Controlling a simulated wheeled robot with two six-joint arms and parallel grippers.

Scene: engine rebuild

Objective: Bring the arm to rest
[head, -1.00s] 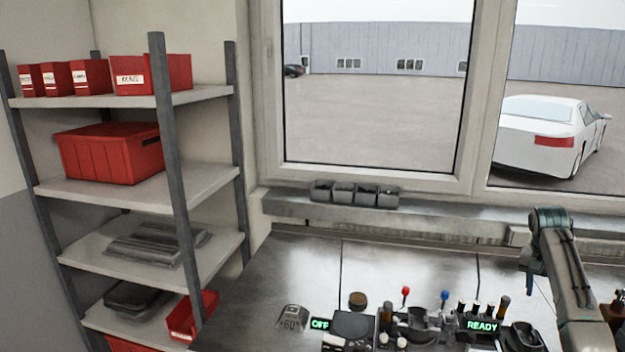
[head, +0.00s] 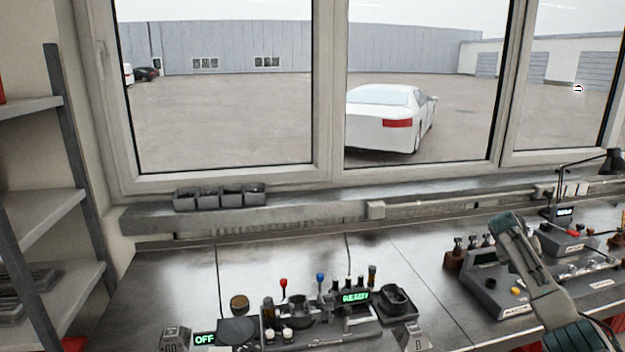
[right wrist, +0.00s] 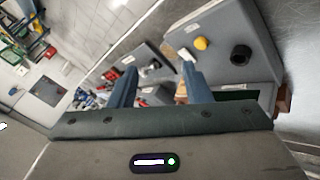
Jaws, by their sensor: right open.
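My right arm (head: 545,285) comes in from the lower right in the head view and is raised over the right part of the bench. Its fingers are hard to make out there. In the right wrist view my right gripper (right wrist: 158,82) has its two blue fingers apart, with nothing held between them. Beyond the fingers is a grey sloped box with a yellow button (right wrist: 201,43) and a dark knob (right wrist: 240,55). My left gripper is in no view.
On the bench (head: 180,280), a device cluster has a green READY display (head: 356,297) and an OFF display (head: 204,339). A grey box (head: 500,285) stands beside my right arm. Small dark bins (head: 220,196) sit on the window ledge. Shelving (head: 45,215) stands left. The bench's back left is clear.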

